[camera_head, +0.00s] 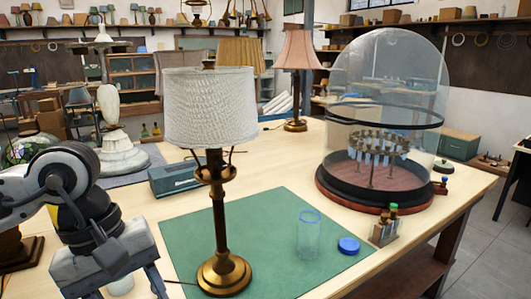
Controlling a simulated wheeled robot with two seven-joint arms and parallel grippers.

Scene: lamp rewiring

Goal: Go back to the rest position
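My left gripper (118,282) is at the bottom left, in front of the table's left side. Its two fingers point down and stand apart, with a whitish thing partly seen between or behind them; the tips are cut off by the picture's edge. My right gripper is not in view. A brass table lamp (219,225) with a white pleated shade (210,108) stands upright on a green mat (270,225), to the right of my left gripper and apart from it.
On the mat are a clear glass (309,235) and a blue lid (349,245). A small vial rack (385,231) stands at the mat's right edge. A large glass dome (388,75), a grey-green box (180,178), a pink-shaded lamp (297,55) and a white urn-shaped lamp base (113,120) stand around.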

